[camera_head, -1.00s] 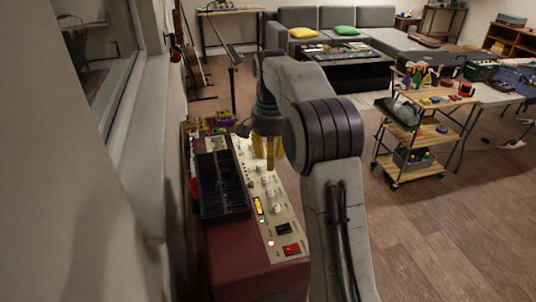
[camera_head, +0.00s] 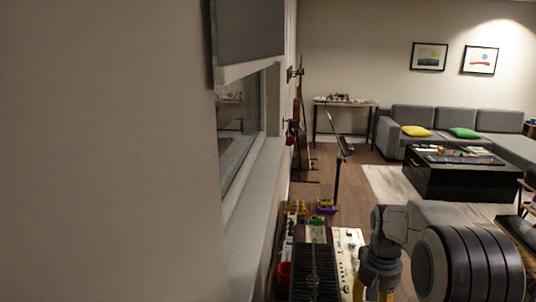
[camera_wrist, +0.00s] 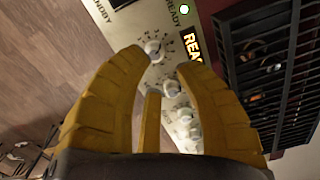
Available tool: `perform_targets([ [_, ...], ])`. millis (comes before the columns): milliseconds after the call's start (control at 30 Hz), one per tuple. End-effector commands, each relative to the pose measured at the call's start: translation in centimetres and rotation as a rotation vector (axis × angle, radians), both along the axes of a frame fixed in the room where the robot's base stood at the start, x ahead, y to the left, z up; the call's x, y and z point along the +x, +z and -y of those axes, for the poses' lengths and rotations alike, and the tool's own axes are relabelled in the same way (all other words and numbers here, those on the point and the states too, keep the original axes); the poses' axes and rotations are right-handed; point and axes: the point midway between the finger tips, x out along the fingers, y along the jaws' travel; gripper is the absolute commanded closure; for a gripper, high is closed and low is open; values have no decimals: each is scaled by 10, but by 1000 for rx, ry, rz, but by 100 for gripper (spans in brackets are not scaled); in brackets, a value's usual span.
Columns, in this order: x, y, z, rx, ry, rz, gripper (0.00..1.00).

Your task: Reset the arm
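My gripper shows in the wrist view (camera_wrist: 160,85) with its yellow fingers spread apart and nothing between them. Beyond the fingertips is the cream control panel (camera_wrist: 150,20) with knobs, a lit label and a white light. In the head view my gripper is mostly cut off by the bottom edge, with only a bit of yellow showing below my wrist. The same panel (camera_head: 347,250) lies just left of my arm there, and my arm fills the lower right.
A black slotted rack (camera_head: 314,270) sits beside the panel, near the wall and window at left. A music stand (camera_head: 337,165) stands behind. A black coffee table (camera_head: 460,178) and grey sofa (camera_head: 450,118) are farther back. Some wooden floor is open between.

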Motion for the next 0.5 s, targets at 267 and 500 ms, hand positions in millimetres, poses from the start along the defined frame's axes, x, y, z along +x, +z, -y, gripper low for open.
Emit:
perform_targets([
  [267,-106,13,-26,-1,143,12,70],
  [500,-190,26,-45,-10,181,59,70],
])
